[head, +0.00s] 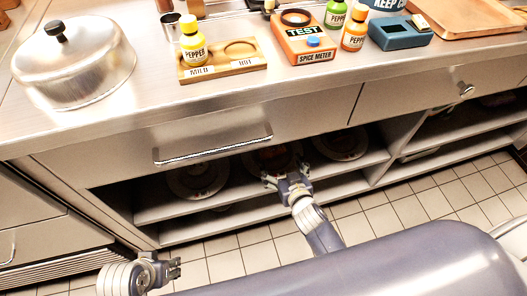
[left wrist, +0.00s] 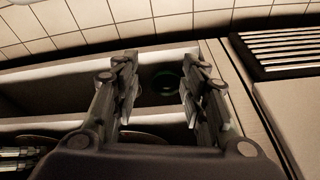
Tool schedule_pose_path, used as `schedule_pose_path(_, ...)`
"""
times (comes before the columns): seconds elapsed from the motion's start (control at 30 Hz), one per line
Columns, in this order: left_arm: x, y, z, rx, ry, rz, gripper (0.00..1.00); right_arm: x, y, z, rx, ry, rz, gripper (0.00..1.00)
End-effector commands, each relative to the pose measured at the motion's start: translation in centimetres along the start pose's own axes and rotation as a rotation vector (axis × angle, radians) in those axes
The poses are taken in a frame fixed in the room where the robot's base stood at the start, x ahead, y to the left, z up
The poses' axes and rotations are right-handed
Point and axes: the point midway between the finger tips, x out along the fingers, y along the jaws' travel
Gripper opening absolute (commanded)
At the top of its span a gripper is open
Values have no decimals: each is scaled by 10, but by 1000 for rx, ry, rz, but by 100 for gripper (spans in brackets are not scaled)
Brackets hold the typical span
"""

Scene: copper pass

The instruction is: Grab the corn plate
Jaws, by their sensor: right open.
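Three dark round plates stand on the upper shelf under the counter in the head view: a left plate (head: 197,180), a middle plate (head: 268,158) and a right plate (head: 342,146). Food on them is too dim to tell which holds corn. My right gripper (head: 287,178) is open and empty at the shelf's front, before the middle plate and partly covering it. My left gripper (head: 174,268) is low at the left, apart from the shelf. In the left wrist view it (left wrist: 158,75) shows open and empty, its fingers spread before the cabinet.
A closed drawer with a long handle (head: 213,149) hangs just above the shelf opening. The lower shelf (head: 240,222) runs below. On the counter stand a metal dome (head: 75,65), a wooden pepper stand (head: 222,66) and an orange spice meter (head: 304,45). Tiled floor lies in front.

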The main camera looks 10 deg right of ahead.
Motion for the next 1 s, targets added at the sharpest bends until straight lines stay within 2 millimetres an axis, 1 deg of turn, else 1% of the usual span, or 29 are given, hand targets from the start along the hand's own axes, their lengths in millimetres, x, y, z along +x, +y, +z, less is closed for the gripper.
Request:
schedule_pose_path(0.13,-11,0,-1,-1,8,-1,40,10,0,-4,3,14,2,86)
schedule_pose_path(0.4,-42,-2,-2,-2,25,-4,40,47,0,-4,1,13,1,86)
schedule_pose_path(0.53,-50,-2,-1,-3,28,-5,40,56,0,-5,1,12,1,86)
schedule_pose_path(0.67,-49,-2,0,-3,28,-5,40,65,0,-6,1,13,1,86)
schedule_pose_path(0.9,-36,-2,3,-3,28,-5,40,99,-1,-8,1,11,1,86)
schedule_pose_path(1.0,-34,-2,4,-3,28,-5,40,106,-1,-8,1,10,1,86)
